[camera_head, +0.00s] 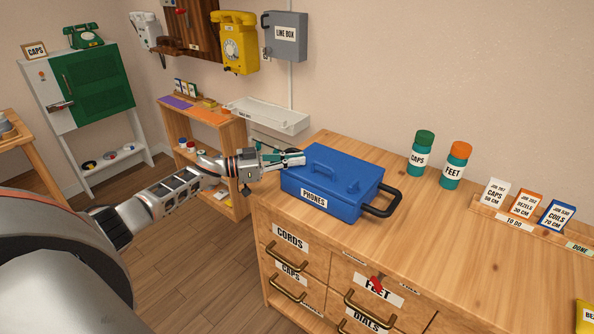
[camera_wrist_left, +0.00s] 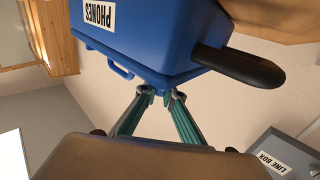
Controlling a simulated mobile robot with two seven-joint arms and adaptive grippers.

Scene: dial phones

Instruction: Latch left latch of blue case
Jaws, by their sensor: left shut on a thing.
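The blue case (camera_head: 335,172), labelled PHONES, lies flat on the wooden drawer cabinet (camera_head: 440,230) with its lid down. Its black handle (camera_head: 382,207) sticks out at the right end. My left gripper (camera_head: 298,158) is at the left far end of the case, its teal fingers against the edge. In the left wrist view, the fingertips (camera_wrist_left: 161,95) are nearly together at the rim of the blue case (camera_wrist_left: 150,35). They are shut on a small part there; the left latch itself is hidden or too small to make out. My right gripper is not in view.
Green-capped CAPS (camera_head: 421,154) and orange-capped FEET (camera_head: 455,166) bottles stand behind the case to the right. A card rack (camera_head: 515,222) stands farther right. A grey line box (camera_head: 285,37) and yellow phone (camera_head: 239,45) hang on the wall.

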